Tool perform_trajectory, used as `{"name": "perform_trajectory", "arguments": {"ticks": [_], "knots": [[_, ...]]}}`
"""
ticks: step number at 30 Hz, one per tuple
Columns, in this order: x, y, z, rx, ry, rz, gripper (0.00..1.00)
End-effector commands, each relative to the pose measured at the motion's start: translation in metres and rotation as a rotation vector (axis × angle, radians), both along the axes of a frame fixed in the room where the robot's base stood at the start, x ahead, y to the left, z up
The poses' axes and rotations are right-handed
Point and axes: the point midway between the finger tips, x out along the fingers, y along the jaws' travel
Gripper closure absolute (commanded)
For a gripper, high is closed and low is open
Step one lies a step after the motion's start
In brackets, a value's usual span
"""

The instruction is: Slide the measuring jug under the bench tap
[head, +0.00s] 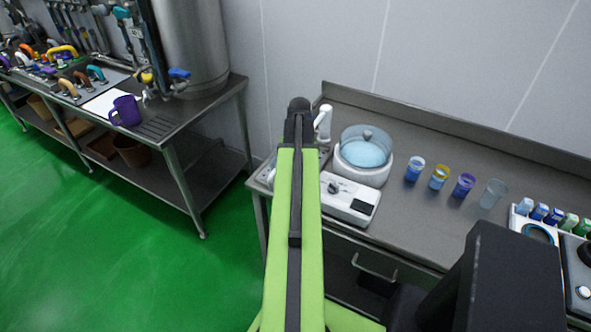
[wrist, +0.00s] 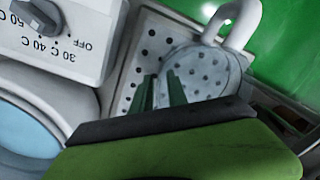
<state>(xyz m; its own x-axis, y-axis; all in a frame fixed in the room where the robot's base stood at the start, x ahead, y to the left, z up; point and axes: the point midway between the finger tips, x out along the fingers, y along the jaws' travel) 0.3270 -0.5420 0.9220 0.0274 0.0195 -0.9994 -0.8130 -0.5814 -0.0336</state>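A clear round vessel, apparently the measuring jug (wrist: 207,72), stands on a perforated drain plate (wrist: 137,55) in the wrist view. The plate's holes show through it. I cannot tell whether the jug is squarely under the spout. My gripper (wrist: 161,93) has its two dark green fingers slightly apart at the jug's left side. Whether they press on the jug's wall or handle is unclear. My arm hides the jug and gripper in the head view.
A white heater with a dial (head: 349,199) and a lidded round bath (head: 364,155) stand close beside the tap. Several cups (head: 439,178) and a bottle rack (head: 524,207) are further right. A purple jug (head: 126,111) is on the far-left bench.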

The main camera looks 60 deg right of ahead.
Motion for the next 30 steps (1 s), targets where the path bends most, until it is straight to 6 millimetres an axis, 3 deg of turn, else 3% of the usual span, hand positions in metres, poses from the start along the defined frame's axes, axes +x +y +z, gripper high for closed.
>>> {"name": "perform_trajectory", "arguments": {"ticks": [4,30], "knots": [[0.0002,0.0001,0.0,0.0,0.0,0.0,1.0],[0.0006,0.0004,-0.0002,0.0,0.0,0.001,1.0]]}}
